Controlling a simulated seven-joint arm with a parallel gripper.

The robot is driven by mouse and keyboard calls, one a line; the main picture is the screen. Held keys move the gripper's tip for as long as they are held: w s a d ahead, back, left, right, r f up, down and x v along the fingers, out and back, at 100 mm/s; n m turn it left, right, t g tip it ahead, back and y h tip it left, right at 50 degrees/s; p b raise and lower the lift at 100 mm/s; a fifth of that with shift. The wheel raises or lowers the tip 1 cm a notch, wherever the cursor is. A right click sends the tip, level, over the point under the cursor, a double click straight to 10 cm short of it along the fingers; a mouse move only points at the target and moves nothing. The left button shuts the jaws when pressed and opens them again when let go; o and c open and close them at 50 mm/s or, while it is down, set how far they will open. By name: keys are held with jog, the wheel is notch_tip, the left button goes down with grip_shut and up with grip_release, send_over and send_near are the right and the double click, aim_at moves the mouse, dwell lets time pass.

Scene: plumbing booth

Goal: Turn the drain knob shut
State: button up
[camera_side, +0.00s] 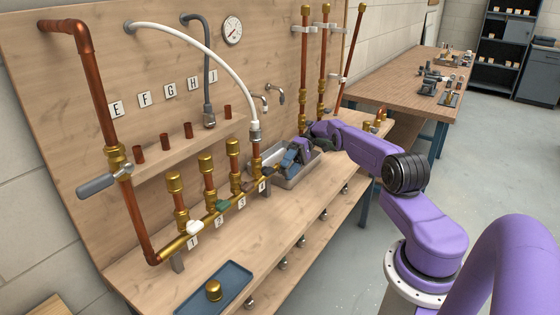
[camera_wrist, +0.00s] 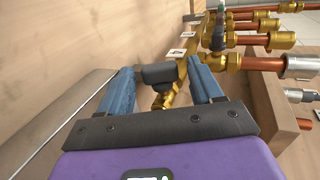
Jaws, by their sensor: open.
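The drain knob (camera_wrist: 158,74) is a dark grey, blocky handle on a brass fitting (camera_wrist: 162,100) at the near end of the brass pipe in the wrist view. My gripper (camera_wrist: 172,78) is open, with one blue finger on each side of the knob. A narrow gap shows on either side, and I cannot tell whether the fingers reach fully around it. In the side view my gripper (camera_side: 290,157) is low over the metal basin (camera_side: 297,179), at the right end of the brass manifold (camera_side: 212,224). The knob cannot be made out clearly there.
Capped risers stand along the manifold, with a white handle (camera_side: 194,227) and a green handle (camera_side: 222,205). A white hose (camera_side: 213,47) arches down near my gripper. A blue tray (camera_side: 236,277) with a brass cap (camera_side: 213,290) lies at the front. The wooden backboard is close behind.

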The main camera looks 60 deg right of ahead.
jog(key=shift+r+h, duration=0.2)
jog(key=shift+h, duration=0.7)
